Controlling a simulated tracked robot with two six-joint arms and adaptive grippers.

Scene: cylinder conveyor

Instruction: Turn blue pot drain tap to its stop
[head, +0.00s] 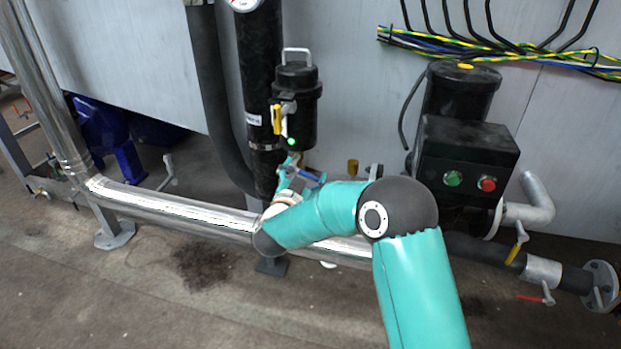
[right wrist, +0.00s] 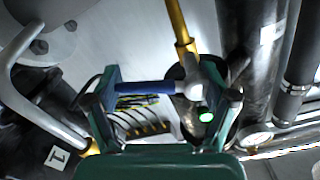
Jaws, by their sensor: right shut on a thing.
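The black pot (head: 297,90) with a silver top handle stands upright against the wall in the head view. A green light glows low on its front. The blue drain tap lever (head: 309,176) shows small below the pot, partly behind my right gripper (head: 295,174). In the right wrist view the blue lever (right wrist: 145,87) lies crosswise between the teal fingers of my right gripper (right wrist: 162,100), joined to a silver tap body (right wrist: 195,85). The gripper is shut on the lever. The exact contact is partly hidden by the fingers. My left gripper is out of view.
A yellow lever (head: 277,118) sits at the pot's left side. A shiny pipe (head: 170,206) runs low in front. A black box with green and red buttons (head: 468,160) stands right of my arm. Cables (head: 490,42) cross the wall above.

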